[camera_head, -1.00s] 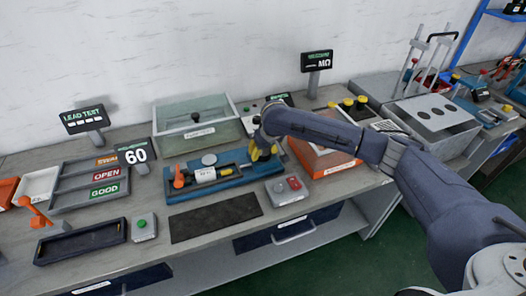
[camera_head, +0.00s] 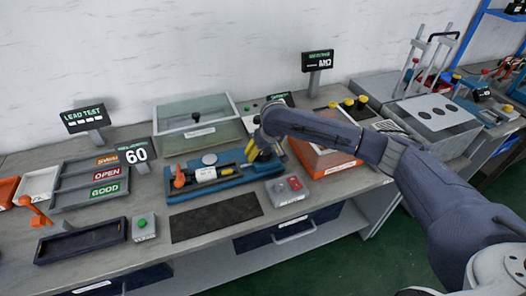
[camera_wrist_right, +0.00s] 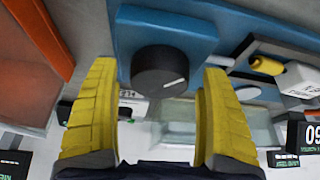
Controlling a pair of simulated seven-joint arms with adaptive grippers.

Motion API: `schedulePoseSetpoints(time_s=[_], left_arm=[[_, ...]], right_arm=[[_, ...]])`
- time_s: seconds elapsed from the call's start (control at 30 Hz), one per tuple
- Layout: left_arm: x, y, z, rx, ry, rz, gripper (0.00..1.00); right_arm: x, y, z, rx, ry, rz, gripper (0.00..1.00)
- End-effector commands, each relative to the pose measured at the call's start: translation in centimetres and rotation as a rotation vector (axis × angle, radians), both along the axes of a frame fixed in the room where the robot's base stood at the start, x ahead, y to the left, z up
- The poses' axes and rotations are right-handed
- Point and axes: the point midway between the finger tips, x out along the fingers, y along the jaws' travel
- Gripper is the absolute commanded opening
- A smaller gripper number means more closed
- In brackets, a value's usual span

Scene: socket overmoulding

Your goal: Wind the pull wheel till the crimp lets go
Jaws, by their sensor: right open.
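The pull wheel (camera_wrist_right: 160,72) is a black knob with a white mark, on the end of the blue pull tester (camera_head: 232,183). My right gripper (camera_head: 254,154) is at the tester's right end. In the right wrist view my right gripper (camera_wrist_right: 155,110) is open, its yellow fingers on either side of the wheel with gaps, not closed on it. The tester carries a white labelled block (camera_head: 206,174) and an orange handle (camera_head: 179,176) at its left end. The display (camera_head: 136,154) reads 60. The crimp cannot be made out. My left gripper is out of view.
An orange-sided fixture (camera_head: 325,160) is close on the right. A glass-lidded box (camera_head: 198,122) stands behind. A dark mat (camera_head: 215,218) lies clear in front.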

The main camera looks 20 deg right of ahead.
Motion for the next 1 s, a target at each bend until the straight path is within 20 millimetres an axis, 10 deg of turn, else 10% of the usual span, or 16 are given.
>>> schedulePoseSetpoints(time_s=[1.0], left_arm=[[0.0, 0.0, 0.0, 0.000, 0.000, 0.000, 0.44]], right_arm=[[-4.3, -0.7, 10.8, 0.000, -0.001, 0.001, 0.80]])
